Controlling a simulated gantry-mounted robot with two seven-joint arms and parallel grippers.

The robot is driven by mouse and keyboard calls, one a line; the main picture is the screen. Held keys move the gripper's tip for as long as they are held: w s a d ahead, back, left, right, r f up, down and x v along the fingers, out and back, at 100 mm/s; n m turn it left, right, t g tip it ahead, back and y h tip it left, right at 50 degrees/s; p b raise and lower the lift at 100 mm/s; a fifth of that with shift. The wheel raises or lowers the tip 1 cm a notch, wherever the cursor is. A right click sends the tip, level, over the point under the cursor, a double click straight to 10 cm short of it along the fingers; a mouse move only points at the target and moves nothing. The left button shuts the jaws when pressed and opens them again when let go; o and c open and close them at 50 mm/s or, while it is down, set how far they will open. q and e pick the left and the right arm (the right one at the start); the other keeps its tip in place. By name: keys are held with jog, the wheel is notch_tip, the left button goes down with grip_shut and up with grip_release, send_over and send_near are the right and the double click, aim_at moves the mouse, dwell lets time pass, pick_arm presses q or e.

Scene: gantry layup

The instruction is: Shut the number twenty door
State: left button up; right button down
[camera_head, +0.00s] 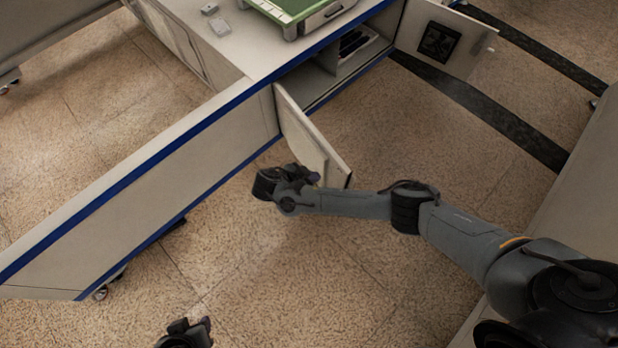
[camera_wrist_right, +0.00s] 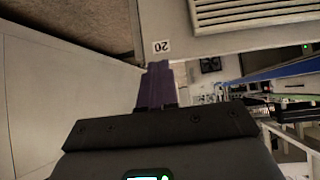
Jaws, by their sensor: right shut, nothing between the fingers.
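The number twenty door (camera_head: 312,140) stands open from the pale cabinet with blue edging, swung out over the floor. In the right wrist view, a panel with a louvred grille (camera_wrist_right: 250,12) carries an upside-down "20" label (camera_wrist_right: 161,47); it appears to be this door. My right gripper (camera_head: 308,176) is beside the door's free end, on its outer side. Its purple fingers (camera_wrist_right: 157,72) are shut and empty, pointing towards the label; I cannot tell whether they touch the door. My left gripper (camera_head: 186,332) shows only in part at the bottom edge; its fingers are not clear.
A second open door (camera_head: 440,38) with a black square stands further right on the cabinet. Between the doors is an open compartment with dark items (camera_head: 352,44). A green-topped device (camera_head: 285,8) sits on the cabinet top (camera_head: 245,45). Bare floor (camera_head: 270,280) lies in front.

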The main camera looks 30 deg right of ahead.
aim_at(340, 168)
jog(key=b+x, duration=0.1)
jog(key=x, duration=0.1)
jog(key=r+b+x, duration=0.1)
jog(key=x, duration=0.2)
jog(key=d+b+x, duration=0.1)
jog(key=x, duration=0.2)
jog(key=shift+d+r, duration=0.1)
jog(key=shift+r, duration=0.1)
jog(key=shift+d+r+b, duration=0.15)
jog(key=shift+d+b, duration=0.15)
jog(key=shift+d, duration=0.35)
